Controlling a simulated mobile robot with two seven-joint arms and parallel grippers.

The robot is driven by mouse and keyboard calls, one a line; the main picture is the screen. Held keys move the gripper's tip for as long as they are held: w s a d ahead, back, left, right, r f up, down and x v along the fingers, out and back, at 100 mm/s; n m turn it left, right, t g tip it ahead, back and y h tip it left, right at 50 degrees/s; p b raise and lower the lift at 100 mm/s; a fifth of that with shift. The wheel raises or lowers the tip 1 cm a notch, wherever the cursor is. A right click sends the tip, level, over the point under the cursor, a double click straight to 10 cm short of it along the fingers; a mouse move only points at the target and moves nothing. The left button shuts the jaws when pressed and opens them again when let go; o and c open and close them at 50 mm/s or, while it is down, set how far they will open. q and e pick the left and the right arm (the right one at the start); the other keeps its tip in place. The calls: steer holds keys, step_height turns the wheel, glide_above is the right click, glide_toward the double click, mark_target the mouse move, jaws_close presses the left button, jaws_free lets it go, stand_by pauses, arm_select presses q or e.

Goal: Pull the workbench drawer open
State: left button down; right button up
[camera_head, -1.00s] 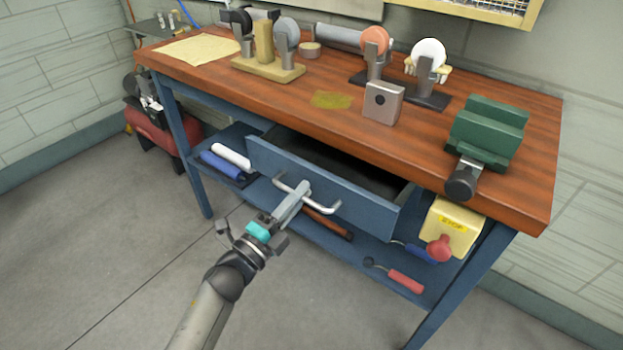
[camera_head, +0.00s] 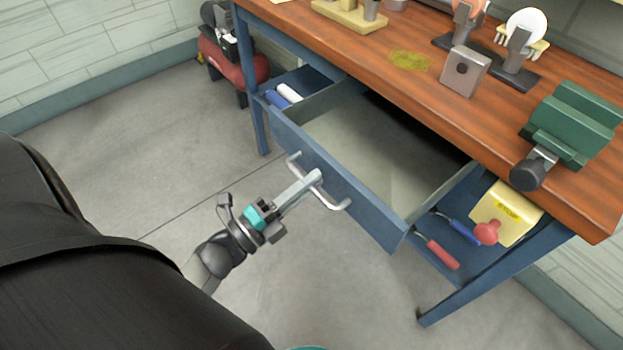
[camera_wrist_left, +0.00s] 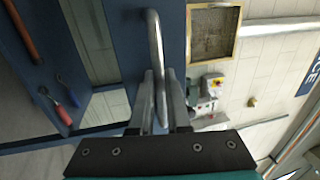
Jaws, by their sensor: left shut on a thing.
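The workbench drawer (camera_head: 335,180) has a blue front and stands well out from under the wooden top, with its pale, empty-looking inside showing. Its silver bar handle (camera_head: 331,202) is on the front face. My left gripper (camera_head: 314,178) is shut on the middle of the handle. In the left wrist view the handle (camera_wrist_left: 154,40) runs between the two fingers of the left gripper (camera_wrist_left: 160,100). The blue drawer front (camera_wrist_left: 125,45) shows behind it. My right gripper is in neither view.
The workbench top (camera_head: 500,120) carries a green vise (camera_head: 575,125) and a grey block (camera_head: 465,70). Red- and blue-handled tools lie on the lower shelf. A red compressor (camera_head: 232,65) stands behind. The floor in front is clear.

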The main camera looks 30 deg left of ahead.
arm_select(q)
steer(key=c, duration=1.2)
jaws_free()
steer(key=shift+o, duration=0.2)
steer(key=v, duration=1.5)
steer(key=shift+p, duration=0.35)
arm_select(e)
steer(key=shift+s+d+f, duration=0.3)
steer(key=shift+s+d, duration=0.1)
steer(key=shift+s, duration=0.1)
arm_select(q)
steer(key=shift+s, duration=0.1)
